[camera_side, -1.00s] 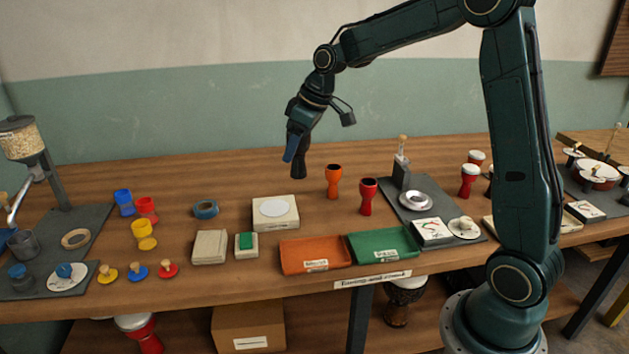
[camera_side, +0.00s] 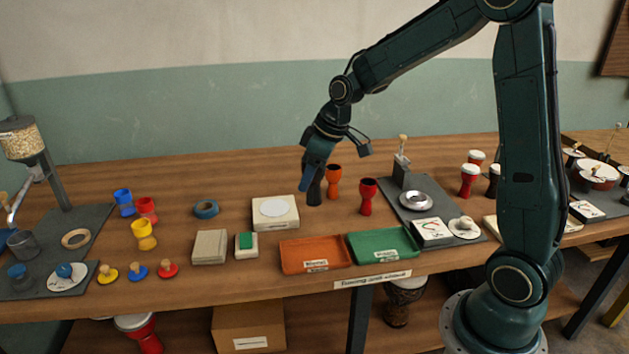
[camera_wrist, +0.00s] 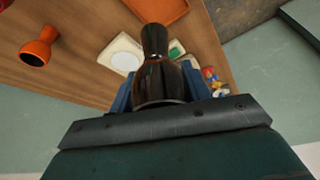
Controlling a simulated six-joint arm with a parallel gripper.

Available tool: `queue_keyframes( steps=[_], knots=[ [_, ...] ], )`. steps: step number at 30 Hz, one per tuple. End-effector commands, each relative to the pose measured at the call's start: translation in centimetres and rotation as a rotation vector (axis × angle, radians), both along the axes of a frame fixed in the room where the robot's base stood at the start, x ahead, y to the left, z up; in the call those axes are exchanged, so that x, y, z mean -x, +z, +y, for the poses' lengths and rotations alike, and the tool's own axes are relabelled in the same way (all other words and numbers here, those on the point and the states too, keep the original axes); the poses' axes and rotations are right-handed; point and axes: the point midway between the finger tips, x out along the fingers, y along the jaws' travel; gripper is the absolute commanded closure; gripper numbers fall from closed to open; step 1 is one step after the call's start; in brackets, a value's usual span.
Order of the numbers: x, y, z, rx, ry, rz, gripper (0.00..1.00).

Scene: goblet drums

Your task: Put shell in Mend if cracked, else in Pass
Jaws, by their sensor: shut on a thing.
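My gripper (camera_side: 313,178) is shut on a black goblet-shaped shell (camera_side: 314,195), at the back of the bench beside an orange shell. In the wrist view the shell (camera_wrist: 155,75) sits between the blue fingers (camera_wrist: 160,95), its narrow waist and flared end pointing away from me. I cannot tell whether it is cracked. In the side view its lower end is at or just above the bench top; I cannot tell if it touches. The orange Mend tray (camera_side: 290,266) and the green Pass tray (camera_side: 361,252) are empty at the front edge.
An orange shell (camera_side: 334,183) and a red shell (camera_side: 368,200) stand right of my gripper. A cream box with a white disc (camera_side: 275,222) is to the left. A grey mat with a metal dish (camera_side: 415,200) lies further right.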

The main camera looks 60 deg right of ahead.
Motion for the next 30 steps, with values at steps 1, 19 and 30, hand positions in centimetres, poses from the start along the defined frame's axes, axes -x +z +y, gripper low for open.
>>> queue_keyframes(
  steps=[1,19,30],
  knots=[
    [0.1,-1.1,0.1,-0.002,0.001,0.006,0.79],
    [0.1,-11.7,0.0,0.0,0.002,0.003,0.79],
    [0.0,-12.8,0.0,0.001,0.001,0.001,0.79]
  ],
)
